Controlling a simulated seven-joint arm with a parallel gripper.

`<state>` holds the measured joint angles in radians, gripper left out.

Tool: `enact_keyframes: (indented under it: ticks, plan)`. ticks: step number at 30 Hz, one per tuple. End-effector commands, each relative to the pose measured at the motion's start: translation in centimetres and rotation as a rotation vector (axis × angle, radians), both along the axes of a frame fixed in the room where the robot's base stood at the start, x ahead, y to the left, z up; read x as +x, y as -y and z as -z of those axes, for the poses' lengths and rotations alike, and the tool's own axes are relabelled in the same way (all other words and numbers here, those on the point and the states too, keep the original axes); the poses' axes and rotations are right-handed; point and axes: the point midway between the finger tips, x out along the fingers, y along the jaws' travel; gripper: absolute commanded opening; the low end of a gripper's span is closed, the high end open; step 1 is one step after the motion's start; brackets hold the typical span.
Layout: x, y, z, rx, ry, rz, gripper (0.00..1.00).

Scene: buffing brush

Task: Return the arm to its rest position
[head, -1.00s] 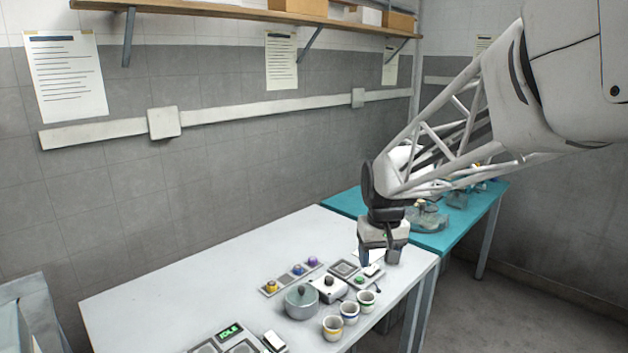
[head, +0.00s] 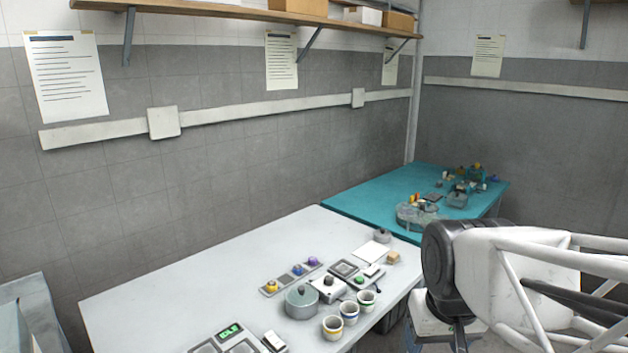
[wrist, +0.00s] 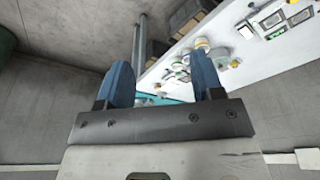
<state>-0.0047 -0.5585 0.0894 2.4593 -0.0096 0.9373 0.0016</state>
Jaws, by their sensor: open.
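My gripper (wrist: 160,78) shows in the wrist view with its two blue fingers wide apart and nothing between them. In the head view its housing (head: 438,322) hangs off the right side of the white table (head: 180,262), low in the picture and clear of the table top. The fingertips are cut off or hidden there. My arm reaches in from the right edge. No buffing brush can be told for certain in these views.
On the white table stand a lidded grey pot (head: 301,302), several striped cups (head: 349,313), a button strip (head: 291,277), a tan block (head: 393,258) and an "IDLE" panel (head: 228,331). A teal table (head: 350,203) holds small items behind. Floor lies below my gripper.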

Motion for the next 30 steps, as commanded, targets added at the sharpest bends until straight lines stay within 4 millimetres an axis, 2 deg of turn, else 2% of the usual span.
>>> enact_keyframes:
  ticks: [3,9,30]
  plan:
    - [-2.2,0.2,0.5,0.001,0.011,0.014,0.61]
    - [-4.1,0.4,1.1,0.003,0.017,0.026,0.61]
    - [-4.4,0.4,1.2,0.002,0.018,0.028,0.61]
